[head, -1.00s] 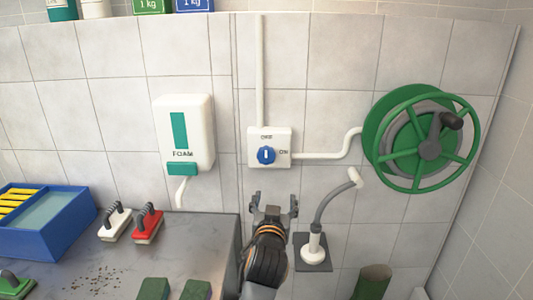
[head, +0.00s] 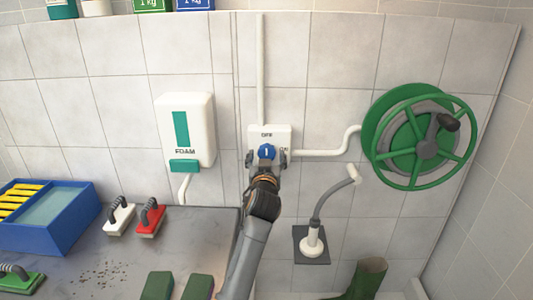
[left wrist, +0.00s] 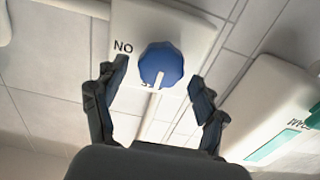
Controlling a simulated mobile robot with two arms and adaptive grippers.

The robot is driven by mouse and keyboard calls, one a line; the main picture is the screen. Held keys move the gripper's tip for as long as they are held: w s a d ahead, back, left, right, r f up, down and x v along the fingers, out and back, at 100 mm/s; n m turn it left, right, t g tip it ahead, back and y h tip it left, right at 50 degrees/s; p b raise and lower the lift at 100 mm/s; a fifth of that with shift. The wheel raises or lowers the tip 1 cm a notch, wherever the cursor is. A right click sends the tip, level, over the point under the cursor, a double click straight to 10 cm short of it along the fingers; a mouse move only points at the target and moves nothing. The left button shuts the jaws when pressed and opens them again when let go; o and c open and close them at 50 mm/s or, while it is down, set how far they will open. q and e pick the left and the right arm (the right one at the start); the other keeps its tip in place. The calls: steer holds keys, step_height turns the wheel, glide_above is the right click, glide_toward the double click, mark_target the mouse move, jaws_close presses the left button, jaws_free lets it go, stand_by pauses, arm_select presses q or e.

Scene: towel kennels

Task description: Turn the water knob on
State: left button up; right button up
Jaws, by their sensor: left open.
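The blue water knob (head: 266,152) is on a white switch box (head: 284,133) on the tiled wall, marked OFF above and ON at the right. In the left wrist view the knob (left wrist: 161,65) shows its white pointer line, and the letters on the box appear upside down. My left gripper (head: 266,157) is at the box, its fingers on either side of the knob. In the left wrist view the left gripper (left wrist: 156,92) is open, with gaps between both fingers and the knob. My right gripper is not in view.
A white foam dispenser (head: 201,130) hangs left of the box. A green hose reel (head: 420,140) is at the right, joined by a white pipe (head: 325,153). A grey counter (head: 130,265) holds brushes and a blue tub (head: 45,240). A shower hose (head: 325,200) stands below right.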

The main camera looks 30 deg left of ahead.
arm_select(q)
steer(key=shift+w+a, duration=0.15)
steer(key=shift+w, duration=0.15)
steer(key=c, duration=1.1)
steer(key=shift+c, duration=0.2)
